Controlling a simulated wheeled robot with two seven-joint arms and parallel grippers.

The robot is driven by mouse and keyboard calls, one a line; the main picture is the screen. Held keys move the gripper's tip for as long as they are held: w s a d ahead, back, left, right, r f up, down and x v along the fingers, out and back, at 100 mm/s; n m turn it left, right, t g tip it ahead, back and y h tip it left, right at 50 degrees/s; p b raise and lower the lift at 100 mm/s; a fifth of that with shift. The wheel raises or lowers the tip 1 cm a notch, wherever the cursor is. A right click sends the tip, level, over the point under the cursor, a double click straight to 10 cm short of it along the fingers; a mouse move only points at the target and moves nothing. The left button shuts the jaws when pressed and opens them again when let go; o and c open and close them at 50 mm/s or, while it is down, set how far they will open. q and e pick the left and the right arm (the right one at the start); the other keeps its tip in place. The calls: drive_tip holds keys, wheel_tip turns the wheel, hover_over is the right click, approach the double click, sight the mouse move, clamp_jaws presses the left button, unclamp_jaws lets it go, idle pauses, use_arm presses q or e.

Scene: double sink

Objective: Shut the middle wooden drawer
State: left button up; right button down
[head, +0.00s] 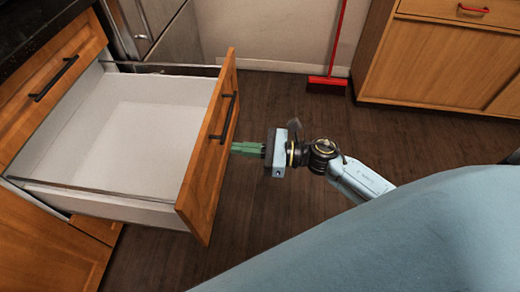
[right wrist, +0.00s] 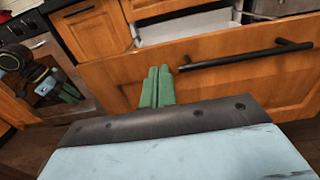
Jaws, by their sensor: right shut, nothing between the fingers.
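The wooden drawer (head: 205,165) is pulled far out at the left of the head view, its white inside empty. Its front with a dark bar handle (head: 225,116) faces my right gripper (head: 236,148). That gripper is shut and empty, with its green fingers pointing at the drawer front. The fingertips are at or very close to the wood, near the handle's near end; I cannot tell if they touch. In the right wrist view the green fingers (right wrist: 158,72) show together beside the handle's left end. My left gripper (right wrist: 70,92) shows small at the left there, its jaws unclear.
Another wooden front with a dark handle (head: 54,78) is at the far left under a dark counter (head: 30,25). A red broom (head: 328,82) stands by the back wall. A wooden cabinet (head: 440,62) is at back right. The dark floor between is clear.

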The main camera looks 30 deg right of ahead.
sight(203, 145)
drive_tip(key=x, duration=0.6)
drive_tip(key=shift+w+a, duration=0.25)
drive_tip(key=shift+a, duration=0.05)
